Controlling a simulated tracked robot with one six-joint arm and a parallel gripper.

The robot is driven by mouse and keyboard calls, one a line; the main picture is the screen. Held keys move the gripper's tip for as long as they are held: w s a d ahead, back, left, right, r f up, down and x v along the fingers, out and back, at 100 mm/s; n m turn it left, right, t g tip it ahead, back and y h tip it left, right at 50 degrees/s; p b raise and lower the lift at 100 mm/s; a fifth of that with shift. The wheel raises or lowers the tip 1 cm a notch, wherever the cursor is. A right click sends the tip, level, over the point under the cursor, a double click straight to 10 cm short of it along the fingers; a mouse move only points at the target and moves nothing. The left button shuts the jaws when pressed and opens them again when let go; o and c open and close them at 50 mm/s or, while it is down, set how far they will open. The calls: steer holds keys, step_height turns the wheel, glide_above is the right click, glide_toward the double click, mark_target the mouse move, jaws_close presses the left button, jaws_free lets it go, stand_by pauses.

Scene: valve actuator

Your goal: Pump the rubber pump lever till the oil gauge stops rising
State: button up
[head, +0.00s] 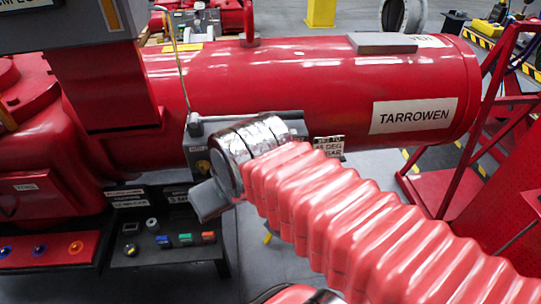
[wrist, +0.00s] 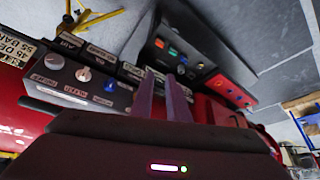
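My gripper (head: 210,200) is at the end of my arm in the head view, below the red cylinder and over the dark control panel; its fingers are hard to make out there. In the wrist view my gripper's two dark fingers (wrist: 164,90) show with a narrow gap between the tips and nothing held. They point toward the labelled panels. I cannot make out a rubber pump lever for certain in either view. No oil gauge can be identified.
The large red cylinder (head: 300,85) labelled TARROWEN fills the upper middle. A dark panel (head: 160,245) with coloured buttons lies beneath its left end. A knob panel (wrist: 80,75) is close on the left in the wrist view. A red stair frame (head: 480,140) stands at right.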

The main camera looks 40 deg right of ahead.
steer(key=o, duration=0.3)
steer(key=shift+d+f+m+g+y, duration=0.3)
steer(key=shift+d+f+m+g, duration=0.1)
steer(key=shift+f+m, duration=0.2)
steer(key=shift+o, duration=0.2)
steer(key=shift+w+d+f+m+g+y, duration=0.2)
steer(key=shift+d+f+m+g+y, duration=0.25)
steer(key=shift+f+m, duration=0.2)
steer(key=w+d+m+t+y, duration=0.3)
steer(key=d+m, duration=0.2)
steer(key=d, duration=0.2)
steer(key=w+d+m+t+y, duration=0.2)
steer(key=w+d+m+y, duration=0.15)
steer(key=d, duration=0.45)
steer(key=s+d+r+m+t+h, duration=0.1)
steer(key=d+m+t, duration=0.2)
steer(key=d, duration=0.5)
steer(key=s+d+r+m+t+h, duration=0.1)
steer(key=s+d+m+t+h, duration=0.1)
steer(key=d, duration=0.6)
steer(key=shift+d+r+m+t+h, duration=0.25)
steer(key=shift+m+t, duration=0.25)
steer(key=shift+t, duration=0.45)
